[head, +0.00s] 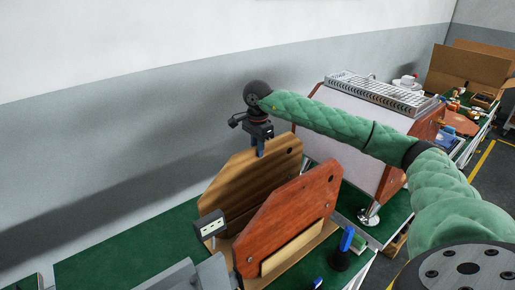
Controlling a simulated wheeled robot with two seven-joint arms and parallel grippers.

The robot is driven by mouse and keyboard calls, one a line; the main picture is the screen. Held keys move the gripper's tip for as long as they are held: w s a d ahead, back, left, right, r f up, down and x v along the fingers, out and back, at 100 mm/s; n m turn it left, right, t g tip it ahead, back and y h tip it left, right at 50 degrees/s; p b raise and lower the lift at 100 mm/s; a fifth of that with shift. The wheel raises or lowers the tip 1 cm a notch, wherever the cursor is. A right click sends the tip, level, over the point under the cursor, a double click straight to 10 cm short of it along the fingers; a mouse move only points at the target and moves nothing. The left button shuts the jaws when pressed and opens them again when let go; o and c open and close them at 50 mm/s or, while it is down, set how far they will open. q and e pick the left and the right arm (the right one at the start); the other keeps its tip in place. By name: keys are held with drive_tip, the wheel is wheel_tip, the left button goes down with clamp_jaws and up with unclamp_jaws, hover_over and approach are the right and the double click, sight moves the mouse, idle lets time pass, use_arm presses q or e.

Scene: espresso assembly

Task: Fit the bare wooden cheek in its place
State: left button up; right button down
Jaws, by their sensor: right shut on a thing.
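My left gripper is not in view.
Light wooden holder parts (290,248) stand around the cheeks. A small white block with dark spots (210,225) is left of them. A blue-handled tool (346,240) stands at front right. Green mat (130,250) is clear at left. A cardboard box (465,70) is at back right.

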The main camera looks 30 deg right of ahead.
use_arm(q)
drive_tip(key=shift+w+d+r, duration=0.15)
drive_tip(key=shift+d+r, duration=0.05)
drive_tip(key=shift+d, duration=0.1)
use_arm(e)
drive_tip(key=shift+f, duration=0.15)
drive_tip(key=c, duration=1.3)
unclamp_jaws()
drive_tip(key=shift+o, duration=0.7)
drive_tip(key=shift+s+f, duration=0.1)
drive_tip(key=shift+f, duration=0.05)
drive_tip(key=shift+o, duration=1.2)
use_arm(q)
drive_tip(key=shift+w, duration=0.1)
